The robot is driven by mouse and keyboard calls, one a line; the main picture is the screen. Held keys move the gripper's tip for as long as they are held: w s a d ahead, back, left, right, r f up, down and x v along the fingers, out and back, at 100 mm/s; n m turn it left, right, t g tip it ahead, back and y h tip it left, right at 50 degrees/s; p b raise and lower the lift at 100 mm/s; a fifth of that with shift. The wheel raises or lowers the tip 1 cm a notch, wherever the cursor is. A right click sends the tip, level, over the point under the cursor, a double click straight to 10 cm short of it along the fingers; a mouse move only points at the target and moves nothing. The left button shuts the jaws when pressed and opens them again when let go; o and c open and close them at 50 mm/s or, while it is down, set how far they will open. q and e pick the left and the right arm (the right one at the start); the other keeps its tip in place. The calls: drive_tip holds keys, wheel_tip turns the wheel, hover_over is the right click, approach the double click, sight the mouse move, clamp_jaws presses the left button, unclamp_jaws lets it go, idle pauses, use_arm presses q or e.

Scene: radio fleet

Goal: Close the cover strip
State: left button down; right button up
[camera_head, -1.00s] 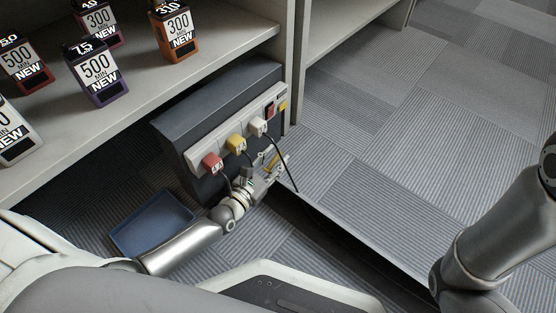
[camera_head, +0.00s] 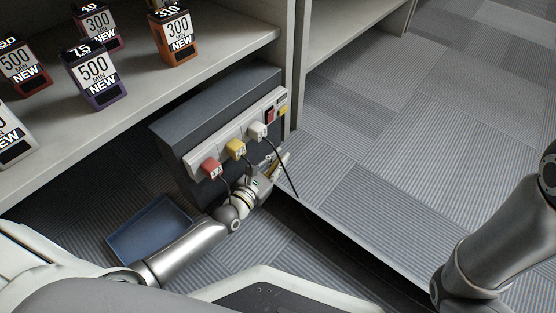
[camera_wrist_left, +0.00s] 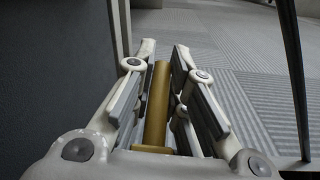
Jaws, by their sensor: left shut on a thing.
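My left gripper (camera_head: 277,168) is low beside the front of the dark box, right of the plugs. In the left wrist view its fingers (camera_wrist_left: 162,62) are shut on a brass-yellow bar (camera_wrist_left: 157,105), which lies lengthwise between them. Whether this bar belongs to the cover strip cannot be told. A long pale edge (camera_head: 352,232) runs along the floor beside a dark gap, from near the gripper towards the lower right; it may be the cover strip. The gap stands open to view. My right gripper is out of view; only part of that arm shows.
The dark box (camera_head: 172,137) carries a white power strip (camera_head: 197,157) with red (camera_head: 211,168), yellow (camera_head: 235,149) and white (camera_head: 257,131) plugs. Their cables hang close to my left gripper. A blue tray (camera_head: 150,232) lies left on the floor. The carpet at right is clear.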

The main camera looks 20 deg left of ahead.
use_arm(q)
drive_tip(key=shift+s, duration=0.1)
drive_tip(key=shift+s+a+t+h, duration=0.2)
drive_tip(key=shift+s+t, duration=0.3)
drive_tip(key=shift+t, duration=0.15)
drive_tip(key=shift+s+a+t+h, duration=0.15)
drive_tip(key=shift+s+t+h, duration=0.05)
drive_tip(key=shift+s+t, duration=0.4)
drive_tip(key=shift+w, duration=0.1)
drive_tip(key=c, duration=1.5)
unclamp_jaws()
drive_tip(key=shift+o, duration=0.2)
drive_tip(key=r+v, duration=0.1)
drive_tip(key=v, duration=0.7)
drive_tip(key=r+v, duration=0.1)
drive_tip(key=v, duration=0.4)
drive_tip(key=shift+s+r, duration=0.3)
drive_tip(key=shift+r, duration=0.05)
